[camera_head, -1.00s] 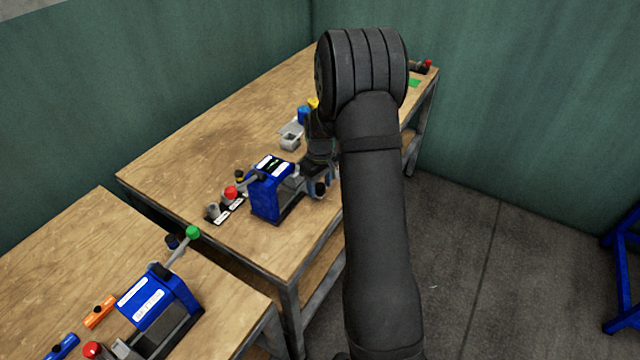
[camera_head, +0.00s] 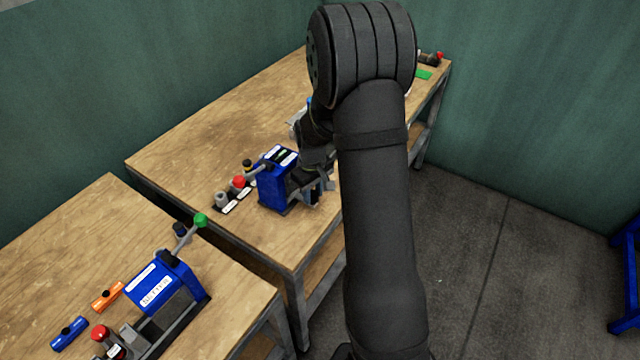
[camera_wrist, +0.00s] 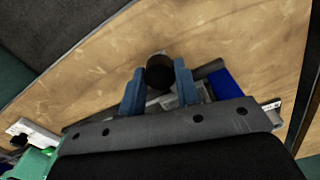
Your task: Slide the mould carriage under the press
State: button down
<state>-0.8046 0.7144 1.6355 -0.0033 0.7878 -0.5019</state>
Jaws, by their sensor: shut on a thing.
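The blue press (camera_head: 275,188) stands near the front edge of the far bench, with white labels on top. My gripper (camera_head: 316,192) is at its right side, very close to it. In the wrist view, the blue fingers of my gripper (camera_wrist: 158,80) are shut on a round black knob (camera_wrist: 160,72). Grey metal parts of what looks like the mould carriage (camera_wrist: 163,101) show just below the knob, between the fingers. Part of the blue press (camera_wrist: 224,84) shows right beside them. My wrist hides most of the carriage, so how far it sits under the press cannot be told.
A second blue press (camera_head: 160,284) with a green-knobbed lever stands on the near bench (camera_head: 60,245), beside orange (camera_head: 107,296) and blue (camera_head: 69,332) handled pieces. A red-knobbed piece (camera_head: 239,182) is left of the far press. The far bench (camera_head: 200,150) is clear behind it.

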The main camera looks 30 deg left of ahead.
jog(key=shift+s, duration=0.3)
jog(key=c, duration=1.1)
grip_release()
jog(key=shift+o, duration=0.2)
jog(key=shift+w+r, duration=0.1)
jog(key=shift+r, duration=0.2)
notch_tip(320, 180, up, 17)
jog(key=shift+f, duration=0.2)
notch_tip(320, 180, down, 17)
jog(key=shift+f, duration=0.1)
